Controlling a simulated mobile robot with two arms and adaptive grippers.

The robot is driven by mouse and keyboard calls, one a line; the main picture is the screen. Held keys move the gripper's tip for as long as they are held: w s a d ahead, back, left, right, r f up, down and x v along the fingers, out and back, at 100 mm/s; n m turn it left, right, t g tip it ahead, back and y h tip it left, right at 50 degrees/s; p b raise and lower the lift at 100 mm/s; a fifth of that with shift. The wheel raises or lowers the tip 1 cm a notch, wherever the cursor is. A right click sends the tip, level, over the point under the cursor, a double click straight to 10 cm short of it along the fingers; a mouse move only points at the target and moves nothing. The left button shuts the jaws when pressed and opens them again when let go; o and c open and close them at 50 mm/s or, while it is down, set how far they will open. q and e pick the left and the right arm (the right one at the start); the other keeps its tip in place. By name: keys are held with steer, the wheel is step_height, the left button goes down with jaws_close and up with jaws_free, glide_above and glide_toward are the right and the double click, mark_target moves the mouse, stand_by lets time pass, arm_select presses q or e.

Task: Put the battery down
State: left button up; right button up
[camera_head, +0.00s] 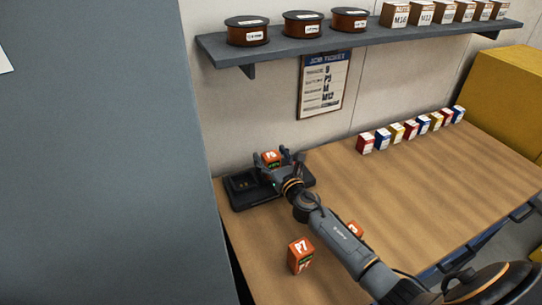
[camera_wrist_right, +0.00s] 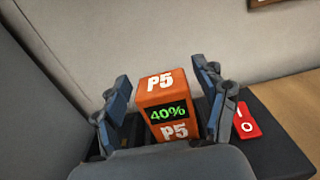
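An orange battery marked P5 (camera_wrist_right: 166,105) with a green 40% display stands between the fingers of my right gripper (camera_wrist_right: 163,103). Gaps show beside the battery, so the fingers look open around it, not clamped. In the head view the battery (camera_head: 271,157) is upright at the dark charger base (camera_head: 243,203), by the wall; the gripper (camera_head: 285,168) partly covers it. Its underside is hidden, so I cannot tell how it is seated. An empty-looking bay shows at the base's left part. My left gripper is not in view.
A battery marked P7 (camera_head: 300,255) and another orange block (camera_head: 355,229), partly behind my arm, stand on the bench (camera_head: 420,175). A red switch (camera_wrist_right: 246,121) sits right of P5. Small boxes (camera_head: 409,130) line the back; a shelf (camera_head: 350,43) overhangs.

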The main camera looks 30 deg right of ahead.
steer(key=shift+r, duration=0.1)
steer(key=shift+s, duration=0.1)
steer(key=s, duration=1.1)
steer(key=shift+s+a+b, duration=0.3)
steer(key=shift+s+a, duration=0.05)
steer(key=shift+s, duration=0.05)
